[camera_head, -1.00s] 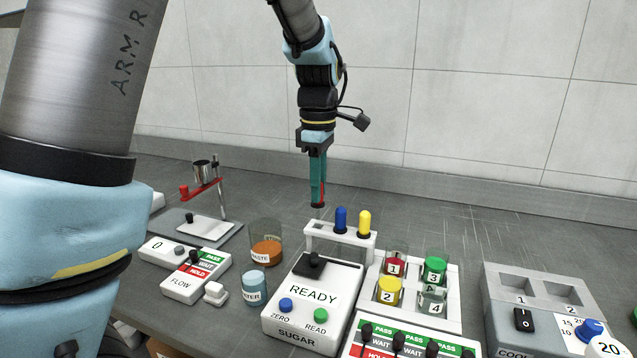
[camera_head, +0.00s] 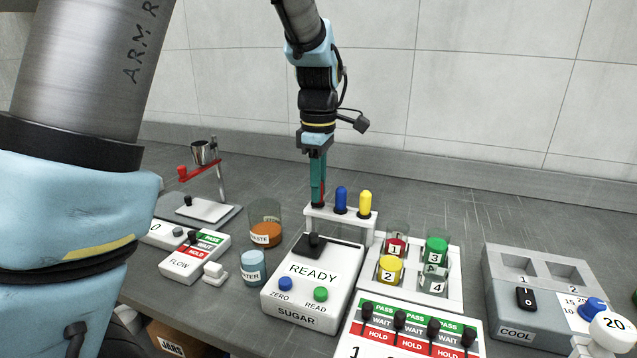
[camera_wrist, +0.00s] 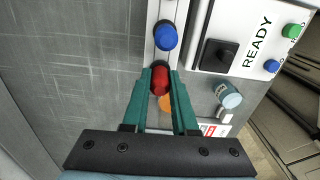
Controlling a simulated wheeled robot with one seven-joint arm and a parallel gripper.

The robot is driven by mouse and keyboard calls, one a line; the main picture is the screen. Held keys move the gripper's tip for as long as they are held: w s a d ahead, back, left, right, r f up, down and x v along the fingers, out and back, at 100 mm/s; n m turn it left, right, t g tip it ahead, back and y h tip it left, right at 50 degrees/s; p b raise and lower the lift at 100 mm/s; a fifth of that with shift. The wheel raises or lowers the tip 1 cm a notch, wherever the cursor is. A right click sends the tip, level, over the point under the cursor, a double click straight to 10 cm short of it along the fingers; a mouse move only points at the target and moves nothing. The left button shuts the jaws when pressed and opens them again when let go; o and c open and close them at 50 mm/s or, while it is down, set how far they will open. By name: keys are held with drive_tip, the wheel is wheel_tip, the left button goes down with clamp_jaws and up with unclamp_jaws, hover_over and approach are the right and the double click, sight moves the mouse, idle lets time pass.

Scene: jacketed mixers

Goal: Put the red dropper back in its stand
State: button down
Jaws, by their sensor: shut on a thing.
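The red dropper (camera_wrist: 160,80) shows as a red bulb between my fingertips in the wrist view. My gripper (camera_head: 317,203) is shut on it and points straight down. In the head view only a thin strip of red shows beside the teal fingers. The white stand (camera_head: 352,236) is behind the SUGAR box and holds a blue dropper (camera_head: 341,199) and a yellow dropper (camera_head: 365,203) upright. My fingertips are at the stand's left end, left of the blue dropper. The dropper's lower end is hidden, so I cannot tell whether it is in a hole.
The SUGAR box (camera_head: 306,316) reads READY in front of the stand. A rack with numbered jars (camera_head: 451,301) is to its right, then the COOL unit (camera_head: 506,319). The counter behind is clear.

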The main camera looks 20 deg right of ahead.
drive_tip(key=shift+f, duration=0.1)
drive_tip(key=shift+c, duration=0.7)
unclamp_jaws()
drive_tip(key=shift+r+p, duration=3.05)
drive_tip(key=shift+p, duration=0.1)
drive_tip(key=s+a+f+m, duration=0.2)
drive_tip(key=a+m, duration=0.3)
drive_tip(key=a, duration=1)
drive_tip(key=s+a+f+m+t, duration=0.1)
drive_tip(key=a+m, duration=0.4)
drive_tip(key=a, duration=1)
drive_tip(key=shift+s+f+m+t, duration=0.3)
drive_tip(key=shift+s+f+m, duration=0.1)
drive_tip(key=shift+f, duration=0.25)
